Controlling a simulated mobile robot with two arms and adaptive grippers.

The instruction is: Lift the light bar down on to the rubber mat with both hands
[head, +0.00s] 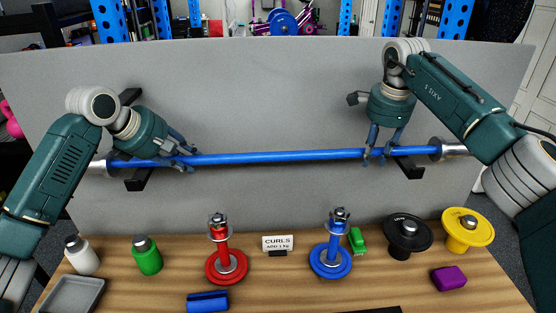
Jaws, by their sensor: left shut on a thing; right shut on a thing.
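The light bar (280,157) is blue with silver ends and lies level across the grey upright panel. It is at the height of two black brackets, the left bracket (138,181) and the right bracket (410,171); I cannot tell if it touches them. My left gripper (187,159) is shut on the bar just inside the left bracket. My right gripper (375,157) is shut on it just inside the right bracket. A thin dark edge (372,310) shows at the bottom of the picture; it may be the rubber mat, mostly out of view.
On the wooden bench stand a red weight post (228,265), a blue weight post (331,259), a "CURLS" card (278,244), a black weight (408,235), a yellow weight (469,232), a green bottle (147,258), a white bottle (82,257) and a grey tray (73,295). The front middle is fairly clear.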

